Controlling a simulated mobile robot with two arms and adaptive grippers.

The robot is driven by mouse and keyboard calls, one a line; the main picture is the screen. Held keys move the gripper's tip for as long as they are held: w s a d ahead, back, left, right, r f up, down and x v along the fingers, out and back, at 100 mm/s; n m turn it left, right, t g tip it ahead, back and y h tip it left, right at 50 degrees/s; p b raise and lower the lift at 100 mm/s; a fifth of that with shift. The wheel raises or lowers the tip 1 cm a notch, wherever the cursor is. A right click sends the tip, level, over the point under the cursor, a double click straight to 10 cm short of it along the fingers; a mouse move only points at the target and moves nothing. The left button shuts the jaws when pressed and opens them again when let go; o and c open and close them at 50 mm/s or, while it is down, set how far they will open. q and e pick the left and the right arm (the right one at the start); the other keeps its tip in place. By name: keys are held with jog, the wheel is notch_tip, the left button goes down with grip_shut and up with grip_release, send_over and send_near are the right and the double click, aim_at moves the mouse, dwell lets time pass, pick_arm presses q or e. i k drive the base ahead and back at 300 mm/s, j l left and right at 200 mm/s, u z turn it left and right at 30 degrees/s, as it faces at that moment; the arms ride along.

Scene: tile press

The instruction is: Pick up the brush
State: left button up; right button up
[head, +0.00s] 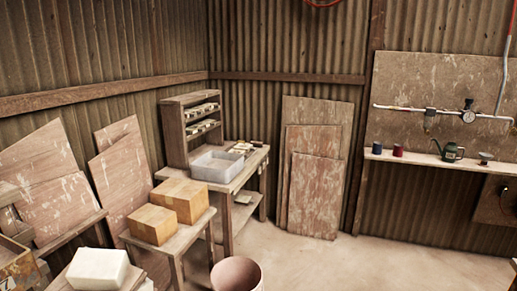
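I cannot make out a brush for certain in the head view. Some small items (243,147), too small to identify, lie on the wooden workbench (240,173) to the right of a pale grey tray (217,166). Neither of my grippers shows in this view.
Two cardboard-coloured boxes (180,199) sit on a low wooden table (187,235). A white block (98,268) is at lower left, a bucket (236,275) on the floor. Boards (316,190) lean on the wall. A shelf (440,162) holds cups and a can. Floor at right is clear.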

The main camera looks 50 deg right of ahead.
aim_at(256, 144)
jog(key=i+l+z, duration=0.1)
jog(key=l, duration=0.3)
jog(key=i+l, duration=0.1)
jog(key=l, duration=0.3)
jog(key=i+l+z, duration=0.15)
jog(key=l, duration=0.25)
jog(key=i+l+z, duration=0.1)
jog(key=l, duration=0.3)
jog(key=i+l, duration=0.15)
jog(key=l, duration=0.25)
jog(key=i+l+z, duration=0.15)
jog(key=l, duration=0.25)
jog(key=i+l+z, duration=0.1)
jog(key=l, duration=0.25)
jog(key=i+l, duration=0.1)
jog(key=l, duration=0.3)
jog(key=i+l+z, duration=0.1)
jog(key=l, duration=0.35)
jog(key=i+l, duration=0.15)
jog(key=l, duration=0.25)
jog(key=i+l+z, duration=0.1)
jog(key=l, duration=0.3)
